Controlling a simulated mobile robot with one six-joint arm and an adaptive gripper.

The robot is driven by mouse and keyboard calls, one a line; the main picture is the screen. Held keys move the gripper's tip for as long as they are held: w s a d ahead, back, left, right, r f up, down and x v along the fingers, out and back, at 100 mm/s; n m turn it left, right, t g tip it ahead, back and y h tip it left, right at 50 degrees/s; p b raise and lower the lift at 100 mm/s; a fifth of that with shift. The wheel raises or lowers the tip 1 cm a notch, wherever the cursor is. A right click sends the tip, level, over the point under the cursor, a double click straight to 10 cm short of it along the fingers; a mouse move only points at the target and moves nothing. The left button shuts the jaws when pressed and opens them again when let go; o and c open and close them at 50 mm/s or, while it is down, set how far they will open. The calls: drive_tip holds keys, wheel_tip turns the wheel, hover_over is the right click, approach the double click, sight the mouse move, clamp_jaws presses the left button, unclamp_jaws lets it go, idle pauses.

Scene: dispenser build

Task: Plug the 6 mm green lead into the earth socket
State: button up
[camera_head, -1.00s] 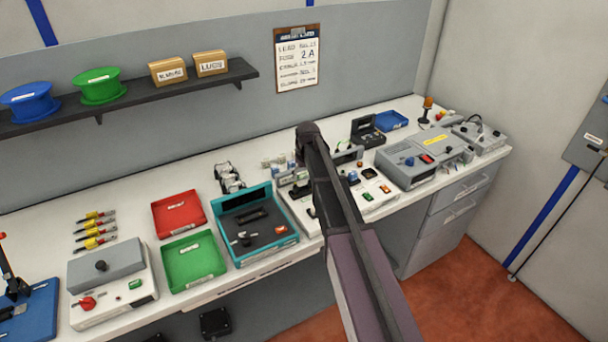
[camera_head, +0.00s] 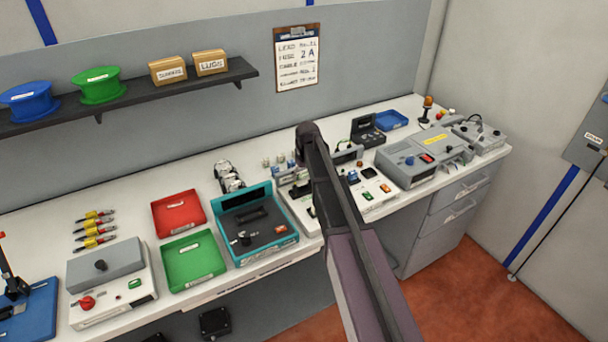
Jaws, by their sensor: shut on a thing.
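My arm rises from the bottom right, and its dark upper end stands in front of a white test unit (camera_head: 380,202) on the bench. My gripper is hidden behind the arm, so neither its jaws nor what they hold shows. The 6 mm green lead cannot be clearly made out. A tiny yellow-green spot shows just right of the arm, too small to identify. The white unit carries a blue part, an orange button and a green button on its right side. The earth socket cannot be picked out; the arm covers the middle of the unit.
A teal tray (camera_head: 262,253) with a dark insert, a green tray (camera_head: 190,260) and a red tray (camera_head: 179,213) lie left of the arm. A grey machine (camera_head: 408,168) stands to the right. A shelf (camera_head: 150,92) with spools and boxes hangs above. A clipboard (camera_head: 297,60) is on the wall.

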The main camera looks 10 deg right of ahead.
drive_tip(key=shift+f+b, duration=0.35)
idle(0.8)
idle(0.4)
drive_tip(key=o, duration=1)
drive_tip(key=shift+c, duration=0.2)
drive_tip(key=shift+r, duration=0.2)
drive_tip(key=shift+r+p, duration=3.3)
drive_tip(key=shift+p, duration=0.2)
drive_tip(key=s+f+m+g+b, duration=0.1)
drive_tip(key=s, duration=1.3)
drive_tip(key=s+f+m+b, duration=0.2)
drive_tip(key=s, duration=1.3)
drive_tip(key=shift+d+m+g+h, duration=0.15)
drive_tip(key=shift+m+g+h, duration=0.15)
drive_tip(key=shift+g, duration=0.1)
drive_tip(key=shift+f, duration=0.1)
